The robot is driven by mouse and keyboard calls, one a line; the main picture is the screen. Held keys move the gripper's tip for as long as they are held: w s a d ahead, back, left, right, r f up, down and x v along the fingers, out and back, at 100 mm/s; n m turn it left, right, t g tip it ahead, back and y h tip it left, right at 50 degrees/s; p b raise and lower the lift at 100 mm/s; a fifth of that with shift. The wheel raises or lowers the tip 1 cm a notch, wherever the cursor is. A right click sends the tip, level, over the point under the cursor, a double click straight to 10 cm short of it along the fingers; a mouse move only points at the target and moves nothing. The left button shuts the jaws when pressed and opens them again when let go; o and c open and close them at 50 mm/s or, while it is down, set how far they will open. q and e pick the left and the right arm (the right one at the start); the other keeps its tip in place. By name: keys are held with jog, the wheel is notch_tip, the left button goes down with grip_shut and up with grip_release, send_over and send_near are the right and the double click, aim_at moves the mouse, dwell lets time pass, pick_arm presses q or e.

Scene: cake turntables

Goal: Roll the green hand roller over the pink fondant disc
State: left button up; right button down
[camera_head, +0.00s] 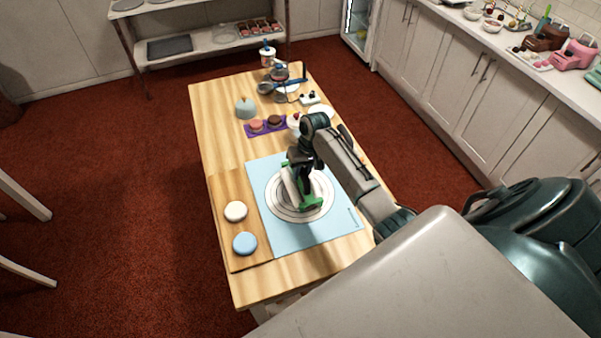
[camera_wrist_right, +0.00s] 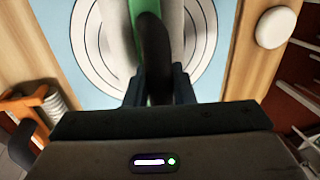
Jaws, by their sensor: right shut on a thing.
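The hand roller has a green frame (camera_head: 312,206) and a pale cylinder (camera_head: 289,187). My right gripper (camera_head: 303,180) is shut on the roller's dark handle (camera_wrist_right: 154,50) and holds it over the white ringed turntable (camera_head: 276,199). In the right wrist view the turntable (camera_wrist_right: 92,40) lies behind the roller, and the roller's green part (camera_wrist_right: 148,8) shows at the top. Whether the cylinder touches the surface I cannot tell. I do not make out a pink fondant disc on the turntable; the roller and gripper hide part of it. My left gripper is not in view.
The turntable stands on a light blue mat (camera_head: 335,226). A wooden board (camera_head: 233,190) to its left holds a white disc (camera_head: 236,211) and a blue disc (camera_head: 245,243). Behind are a purple tray (camera_head: 249,133) with round cakes and a pale blue dome (camera_head: 245,107).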

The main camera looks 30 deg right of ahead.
jog(key=shift+s+a+f, duration=0.1)
jog(key=shift+a+f, duration=0.2)
jog(key=shift+f, duration=0.05)
jog(key=shift+a, duration=0.6)
